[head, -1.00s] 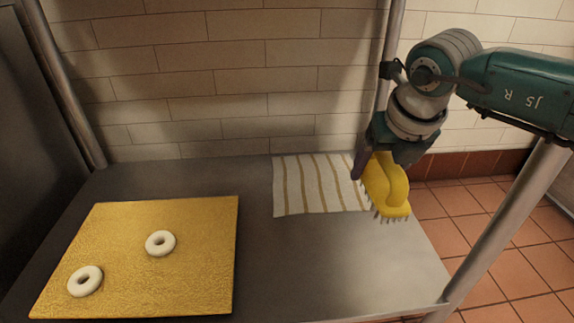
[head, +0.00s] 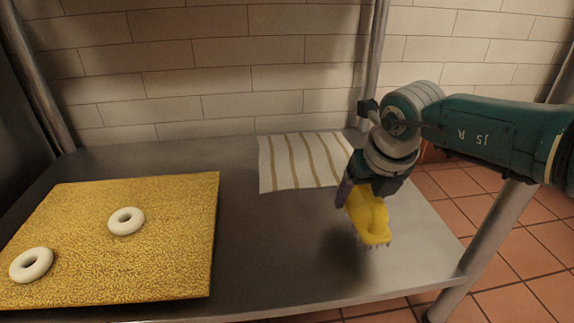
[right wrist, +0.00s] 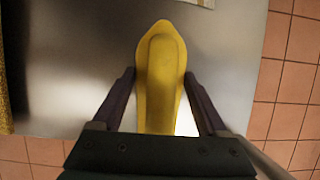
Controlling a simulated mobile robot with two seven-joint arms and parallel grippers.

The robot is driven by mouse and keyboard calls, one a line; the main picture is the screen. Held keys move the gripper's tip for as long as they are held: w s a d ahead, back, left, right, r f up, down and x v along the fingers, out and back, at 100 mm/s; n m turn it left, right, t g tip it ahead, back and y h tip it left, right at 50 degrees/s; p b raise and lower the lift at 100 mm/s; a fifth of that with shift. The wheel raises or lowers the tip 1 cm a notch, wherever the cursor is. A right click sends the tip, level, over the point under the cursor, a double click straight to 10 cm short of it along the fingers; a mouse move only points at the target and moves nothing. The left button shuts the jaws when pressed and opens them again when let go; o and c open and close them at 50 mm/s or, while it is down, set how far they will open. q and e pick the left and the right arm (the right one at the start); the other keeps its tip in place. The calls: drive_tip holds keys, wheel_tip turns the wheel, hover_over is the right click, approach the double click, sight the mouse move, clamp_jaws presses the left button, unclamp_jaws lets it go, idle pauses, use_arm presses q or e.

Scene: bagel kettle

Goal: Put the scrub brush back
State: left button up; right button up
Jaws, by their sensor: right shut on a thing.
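The yellow scrub brush (head: 368,216) is held in my right gripper (head: 352,192) above the right part of the metal table, bristles down. A dark shadow lies on the table below it, and it looks clear of the surface. In the right wrist view the brush (right wrist: 161,75) lies lengthwise between the two fingers (right wrist: 160,100), pointing away from the gripper. My left gripper is not in view.
A striped cloth (head: 290,165) lies at the back of the metal table (head: 270,235). A gold board (head: 170,255) with two white rings (head: 126,221) is on the left. Metal posts (head: 490,245) stand at the table's corners. The middle of the table is bare.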

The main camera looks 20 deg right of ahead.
sight(362, 205)
wheel_tip(362, 205, down, 4)
drive_tip(key=shift+r+b, duration=0.2)
drive_tip(key=shift+b, duration=0.9)
drive_tip(key=shift+r, duration=0.1)
drive_tip(key=o, duration=1.3)
drive_tip(key=shift+o, duration=0.2)
